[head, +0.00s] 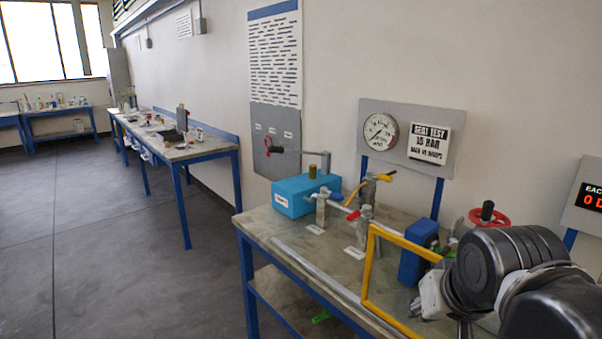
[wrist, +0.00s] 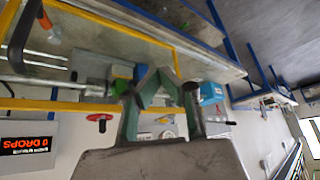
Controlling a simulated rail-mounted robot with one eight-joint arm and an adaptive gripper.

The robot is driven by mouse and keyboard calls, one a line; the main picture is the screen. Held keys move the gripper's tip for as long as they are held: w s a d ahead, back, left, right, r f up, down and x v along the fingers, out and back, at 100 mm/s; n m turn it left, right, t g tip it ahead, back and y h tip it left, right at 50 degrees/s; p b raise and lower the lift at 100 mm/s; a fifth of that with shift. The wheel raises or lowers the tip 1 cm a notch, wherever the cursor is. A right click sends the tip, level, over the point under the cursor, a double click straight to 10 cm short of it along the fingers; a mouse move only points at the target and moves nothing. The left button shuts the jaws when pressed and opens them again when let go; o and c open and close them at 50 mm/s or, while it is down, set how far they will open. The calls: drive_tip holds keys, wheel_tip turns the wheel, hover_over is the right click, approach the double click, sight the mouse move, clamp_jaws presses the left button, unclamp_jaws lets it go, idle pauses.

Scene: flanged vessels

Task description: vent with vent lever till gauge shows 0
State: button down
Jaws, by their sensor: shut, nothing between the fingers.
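The round white gauge (head: 380,131) is on a grey panel at the back of the bench. Its dark needle points to the lower left; its numbers are too small to read. A lever with a red grip (head: 353,215) and one with a yellow grip (head: 384,177) sit on metal valve posts in front of the panel. Their labels are unreadable, so I cannot tell which is the vent lever. My gripper (wrist: 163,82) is shut and empty in the wrist view. In the head view my arm covers the lower right corner, apart from both levers.
A yellow frame (head: 368,268) stands between my arm and the levers. A blue pump box (head: 307,195) with a long handle is at the bench's left end. A red handwheel (head: 489,214) and a blue block (head: 417,250) are near my arm.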

drive_tip(key=shift+n+t, duration=0.3)
drive_tip(key=shift+n, duration=0.3)
drive_tip(key=s+f, duration=0.4)
drive_tip(key=shift+a+f, duration=0.1)
drive_tip(key=shift+f, duration=0.1)
